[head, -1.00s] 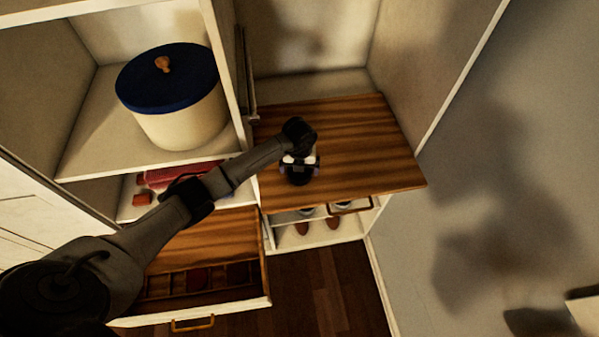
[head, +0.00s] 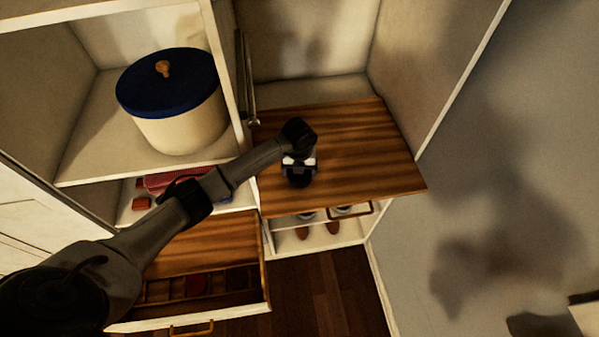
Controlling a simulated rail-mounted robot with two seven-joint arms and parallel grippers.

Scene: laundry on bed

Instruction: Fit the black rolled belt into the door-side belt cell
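My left gripper (head: 298,172) points down over the wooden pull-out surface (head: 360,150) at the centre right. A dark rounded shape shows at its fingertips, but I cannot tell whether it is the black rolled belt or part of the gripper. Whether the fingers are open or shut is not clear. The open wooden drawer (head: 262,283) at the lower left has a row of divided cells, with dark red rolled shapes (head: 197,285) in some of them. The door-side cell cannot be made out for certain. My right gripper is not in view.
A cream pot with a blue lid (head: 168,82) stands on the upper left shelf. Red folded cloth (head: 180,180) lies on the shelf below. Brown shoes (head: 332,228) sit under the wooden surface. Cabinet walls stand close around; the wooden surface's right part is clear.

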